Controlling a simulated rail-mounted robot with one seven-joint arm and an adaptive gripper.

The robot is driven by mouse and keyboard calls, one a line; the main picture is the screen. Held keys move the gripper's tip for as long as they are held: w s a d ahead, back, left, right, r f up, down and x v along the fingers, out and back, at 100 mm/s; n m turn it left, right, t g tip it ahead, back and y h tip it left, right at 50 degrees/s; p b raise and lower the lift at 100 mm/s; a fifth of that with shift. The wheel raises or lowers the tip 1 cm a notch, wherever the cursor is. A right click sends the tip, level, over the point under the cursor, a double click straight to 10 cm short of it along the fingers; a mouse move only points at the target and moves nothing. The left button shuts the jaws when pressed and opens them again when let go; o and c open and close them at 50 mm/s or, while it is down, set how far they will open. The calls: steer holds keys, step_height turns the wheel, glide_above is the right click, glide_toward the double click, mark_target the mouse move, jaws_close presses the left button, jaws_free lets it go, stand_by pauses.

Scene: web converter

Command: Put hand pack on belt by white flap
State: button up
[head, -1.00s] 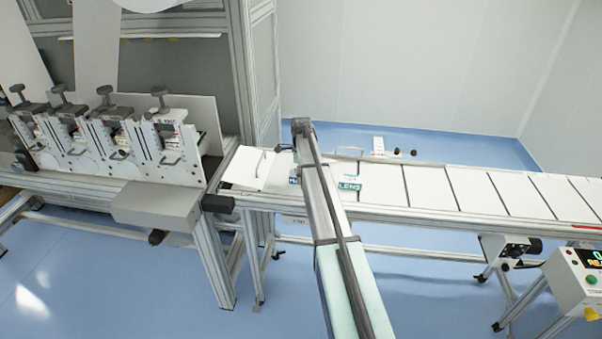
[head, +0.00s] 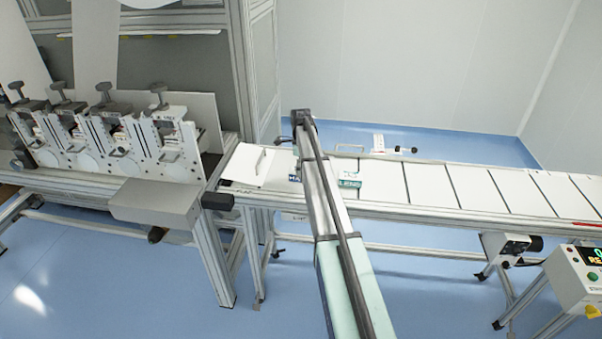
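A pack with white and green faces and the letters "LENS" (head: 350,181) shows just right of my arm, at the belt's left part. A small blue-marked piece (head: 294,178) shows on the arm's left side; I cannot tell if it belongs to the same pack. A white flap (head: 247,166) with a thin wire handle lies at the belt's left end. My arm reaches up across the belt, and its dark far end stands above the belt's back edge. My gripper is hidden behind the arm, so its hold on the pack cannot be seen.
The belt (head: 426,187) runs right, with thin dark cross lines and bare white sections. A machine with several clamp units (head: 172,147) stands left. A control box (head: 580,280) is at lower right. A small white device (head: 378,143) sits behind the belt.

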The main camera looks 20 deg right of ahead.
step_height(320, 180, up, 10)
steer(key=b, duration=0.3)
stand_by(0.3)
